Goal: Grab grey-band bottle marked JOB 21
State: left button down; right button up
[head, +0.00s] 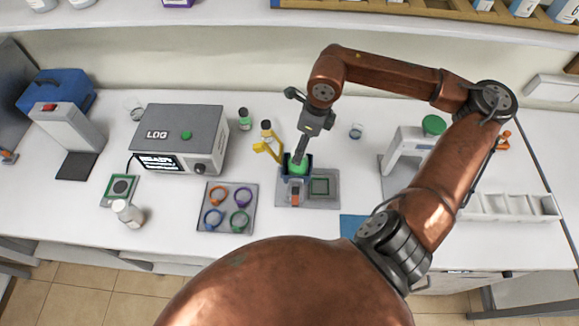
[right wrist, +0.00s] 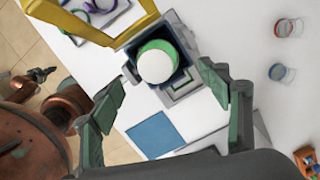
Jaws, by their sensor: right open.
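My right gripper (head: 300,152) is open and empty, just above a blue-walled holder (head: 307,178) with a green-ringed item inside. In the right wrist view, a round white top with a green ring (right wrist: 157,62) sits in the dark square holder, ahead of the open fingertips (right wrist: 168,88). No JOB 21 mark or grey band can be read in either view. A white bottle (head: 131,215) stands at the left front. A dark tip, possibly my left gripper (right wrist: 42,74), is unclear.
A yellow bracket (head: 267,149) stands close left of my right gripper. A tray of coloured rings (head: 228,226) and the grey LOG box (head: 180,135) lie further left. A white press-like device (head: 407,150) and a white divided tray (head: 510,207) are on the right.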

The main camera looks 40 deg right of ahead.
jog(key=shift+d+f, duration=0.1)
jog(key=shift+f, duration=0.45)
jog(key=f, duration=0.2)
jog(key=f+p, duration=0.1)
jog(key=w+a+f, duration=0.1)
jog(key=f, duration=0.1)
jog(key=shift+f+p, duration=0.35)
jog(key=shift+p, duration=0.05)
jog(key=shift+f, duration=0.3)
jog(key=shift+a, duration=0.1)
jog(key=shift+c, duration=0.5)
jog(key=shift+r, duration=0.1)
jog(key=c, duration=1.6)
jog(key=shift+o, duration=0.2)
